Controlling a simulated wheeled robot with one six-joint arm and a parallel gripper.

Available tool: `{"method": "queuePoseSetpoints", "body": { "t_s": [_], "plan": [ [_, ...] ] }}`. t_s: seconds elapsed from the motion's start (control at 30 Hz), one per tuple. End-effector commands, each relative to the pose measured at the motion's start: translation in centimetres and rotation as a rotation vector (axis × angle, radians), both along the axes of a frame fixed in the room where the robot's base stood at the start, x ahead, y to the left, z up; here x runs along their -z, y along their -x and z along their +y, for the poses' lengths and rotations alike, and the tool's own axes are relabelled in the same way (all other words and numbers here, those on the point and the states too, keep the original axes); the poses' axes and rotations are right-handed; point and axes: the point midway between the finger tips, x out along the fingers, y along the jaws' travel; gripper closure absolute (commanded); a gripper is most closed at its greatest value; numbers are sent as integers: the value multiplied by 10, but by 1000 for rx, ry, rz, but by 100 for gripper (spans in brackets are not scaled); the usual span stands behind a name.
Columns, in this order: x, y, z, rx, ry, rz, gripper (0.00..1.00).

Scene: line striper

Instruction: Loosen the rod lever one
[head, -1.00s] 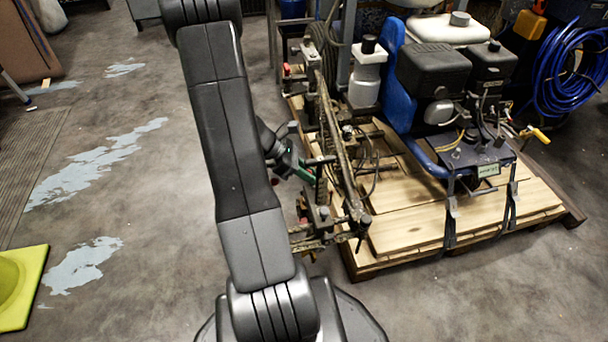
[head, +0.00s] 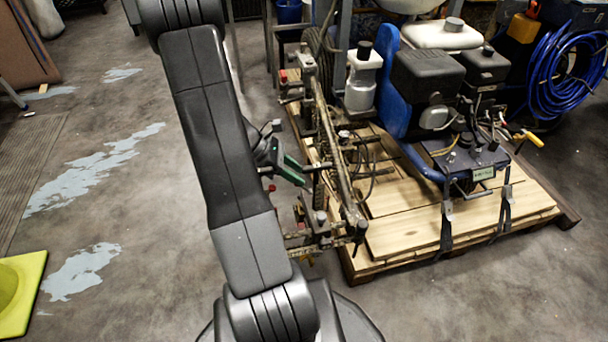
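The line striper (head: 432,75) stands strapped on a wooden pallet. Its rod assembly (head: 335,165) runs along the pallet's left side, with clamps and small levers on it. Which of these is rod lever one I cannot tell. A small red-tipped part (head: 283,76) shows at the upper end, and another red spot (head: 271,188) shows lower down beside my arm. My gripper (head: 292,170), with green on it, is at the left side of the rod assembly, near a dark T-shaped part (head: 318,170). The fingertips are too small and dark to tell if they are open or touching anything.
The pallet (head: 480,225) fills the right side, with straps over its front edge. A blue hose coil (head: 565,75) hangs at the far right. A yellow-green object (head: 22,300) lies at the lower left. The floor on the left is mostly clear.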

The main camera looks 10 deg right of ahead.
Motion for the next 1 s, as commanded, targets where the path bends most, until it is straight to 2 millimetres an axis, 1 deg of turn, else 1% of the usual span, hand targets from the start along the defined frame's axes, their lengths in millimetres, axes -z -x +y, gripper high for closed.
{"method": "queuePoseSetpoints", "body": {
  "t_s": [0.03,0.2,0.3,0.43,0.63,1.0],
  "plan": [
    [-14,-4,10,-5,-2,-4,61],
    [-39,-14,38,-4,-2,-3,61],
    [-51,-18,52,-4,-2,-2,61],
    [-61,-22,64,-3,-1,0,61],
    [-66,-24,71,-1,-1,0,61],
    [-63,-23,68,0,0,1,61]
  ]
}}
